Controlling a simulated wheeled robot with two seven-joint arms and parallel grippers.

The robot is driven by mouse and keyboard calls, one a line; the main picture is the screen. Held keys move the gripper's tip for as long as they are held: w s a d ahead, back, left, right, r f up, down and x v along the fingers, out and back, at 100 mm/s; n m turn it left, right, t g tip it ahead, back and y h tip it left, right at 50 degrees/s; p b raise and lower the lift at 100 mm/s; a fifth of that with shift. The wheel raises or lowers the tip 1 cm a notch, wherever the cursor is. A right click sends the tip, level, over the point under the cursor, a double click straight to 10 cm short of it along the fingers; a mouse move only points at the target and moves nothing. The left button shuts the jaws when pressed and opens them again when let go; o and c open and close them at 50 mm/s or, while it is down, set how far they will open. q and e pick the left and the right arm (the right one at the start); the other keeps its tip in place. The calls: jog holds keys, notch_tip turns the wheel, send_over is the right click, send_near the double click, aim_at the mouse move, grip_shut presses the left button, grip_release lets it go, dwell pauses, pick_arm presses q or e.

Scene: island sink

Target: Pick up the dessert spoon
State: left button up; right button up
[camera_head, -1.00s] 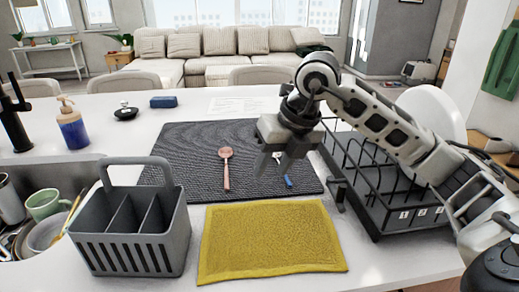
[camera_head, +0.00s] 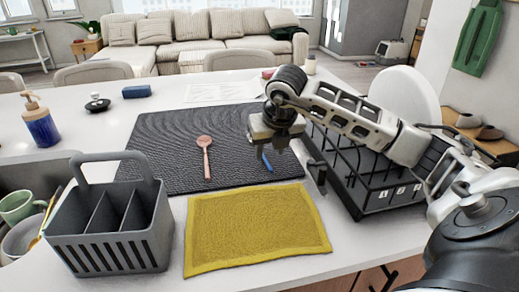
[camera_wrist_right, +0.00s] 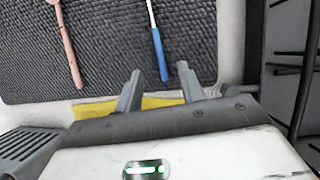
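A utensil with a blue handle (camera_head: 266,162) lies on the dark ribbed mat (camera_head: 165,180). In the right wrist view its blue handle (camera_wrist_right: 160,55) joins a thin metal shaft; its head is out of that frame and hidden behind my gripper in the head view. A pinkish-brown spoon (camera_head: 205,143) lies on the mat to its left, bowl away from me. My right gripper (camera_head: 275,145) is above the mat at the blue handle. In the wrist view the gripper (camera_wrist_right: 160,88) is open and empty, with the handle's end between and beyond its fingertips. My left gripper is out of view.
A yellow cloth (camera_head: 255,230) lies in front of the mat. A grey cutlery caddy (camera_head: 105,235) stands at the left, near the sink with dishes. A black dish rack (camera_head: 365,205) with a white plate (camera_head: 405,95) stands close on the right.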

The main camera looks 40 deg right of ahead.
aim_at(266, 160)
jog(key=x, duration=0.4)
jog(key=shift+w+d+p, duration=0.2)
jog(key=shift+w+p, duration=0.15)
jog(key=shift+p, duration=0.05)
grip_shut()
